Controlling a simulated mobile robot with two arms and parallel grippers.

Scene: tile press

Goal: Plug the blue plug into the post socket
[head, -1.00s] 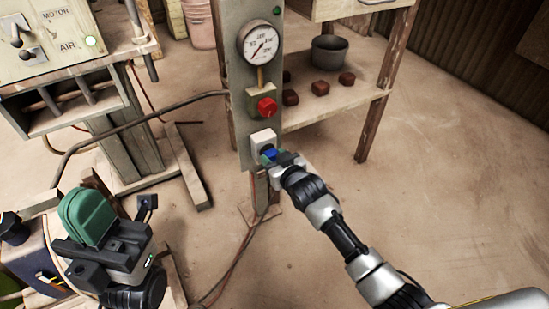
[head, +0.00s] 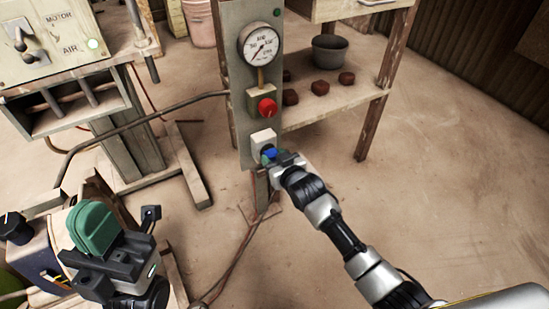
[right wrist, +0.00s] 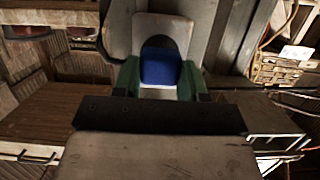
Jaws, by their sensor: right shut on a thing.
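The post socket (head: 263,137) is a pale box with a dark round opening, low on the grey-green post. The blue plug (head: 270,153) is at its front, between the green fingers of my right gripper (head: 269,158). In the right wrist view the blue plug (right wrist: 161,67) is held between both green fingers, lined up with the dark opening of the pale socket (right wrist: 163,24). The plug hides much of the opening, so I cannot tell how deep it sits. My left gripper (head: 94,228), with green fingers, is at the lower left, away from the post; its finger gap is unclear.
The post carries a gauge (head: 261,45) and a red knob (head: 266,107) above the socket. A shelf (head: 335,100) with a grey pot (head: 329,48) and several dark blocks stands behind. A control panel (head: 50,40) is at left. The floor at right is clear.

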